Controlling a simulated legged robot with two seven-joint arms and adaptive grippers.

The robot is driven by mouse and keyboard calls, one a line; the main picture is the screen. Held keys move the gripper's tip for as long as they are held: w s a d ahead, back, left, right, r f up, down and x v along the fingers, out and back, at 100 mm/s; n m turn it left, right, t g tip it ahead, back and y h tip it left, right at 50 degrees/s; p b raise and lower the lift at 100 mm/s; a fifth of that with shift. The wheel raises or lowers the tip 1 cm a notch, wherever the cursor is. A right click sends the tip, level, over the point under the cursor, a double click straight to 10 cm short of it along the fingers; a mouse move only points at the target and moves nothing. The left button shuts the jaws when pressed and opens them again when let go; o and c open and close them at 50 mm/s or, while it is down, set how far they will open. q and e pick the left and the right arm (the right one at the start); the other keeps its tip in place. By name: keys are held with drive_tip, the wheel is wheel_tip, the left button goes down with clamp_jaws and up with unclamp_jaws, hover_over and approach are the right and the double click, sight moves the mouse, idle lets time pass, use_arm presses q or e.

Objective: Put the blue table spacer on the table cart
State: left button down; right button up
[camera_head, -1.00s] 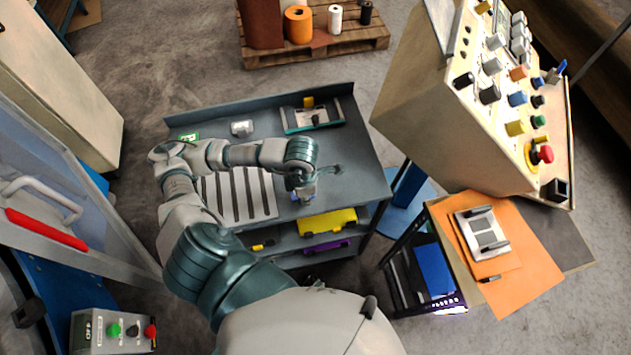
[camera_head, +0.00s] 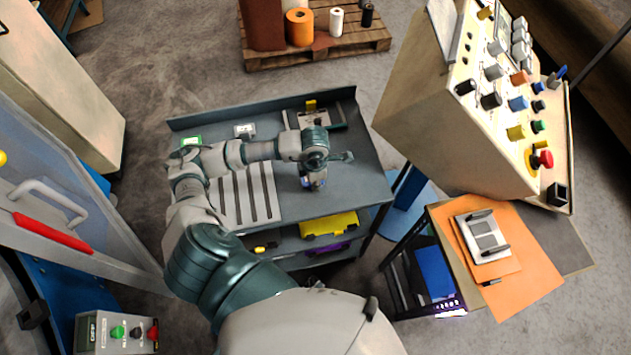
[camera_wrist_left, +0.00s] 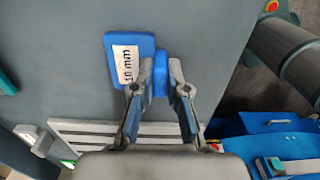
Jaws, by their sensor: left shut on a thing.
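The blue table spacer (camera_wrist_left: 128,60) shows in the left wrist view as a flat blue piece with a white "10 mm" label. A blue part of it sits between the fingertips of my left gripper (camera_wrist_left: 160,80), which is shut on it. In the head view my left gripper (camera_head: 315,182) is over the right half of the table cart (camera_head: 350,195), with a little blue showing at its tip. The grey cart top (camera_wrist_left: 55,50) fills much of the wrist view. I cannot tell whether the spacer touches it. My right gripper is not in view.
A slotted light plate (camera_head: 245,197) lies on the cart's left half. A small green-white item (camera_head: 190,141) and a dark-edged fixture are along the back. A yellow case (camera_head: 328,225) is on the lower shelf. A control console (camera_head: 440,110) stands right. The cart top's right side is clear.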

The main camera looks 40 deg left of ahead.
use_arm(q)
drive_tip(key=c, duration=1.2)
unclamp_jaws()
drive_tip(key=shift+a+f, duration=0.15)
drive_tip(key=shift+a, duration=0.35)
drive_tip(key=shift+d, duration=0.5)
drive_tip(key=shift+r, duration=0.2)
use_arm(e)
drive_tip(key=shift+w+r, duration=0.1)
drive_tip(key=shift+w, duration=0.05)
use_arm(q)
wheel_tip(320, 180, up, 12)
drive_tip(key=shift+a, duration=0.1)
drive_tip(key=shift+a+f, duration=0.1)
drive_tip(key=shift+a, duration=0.1)
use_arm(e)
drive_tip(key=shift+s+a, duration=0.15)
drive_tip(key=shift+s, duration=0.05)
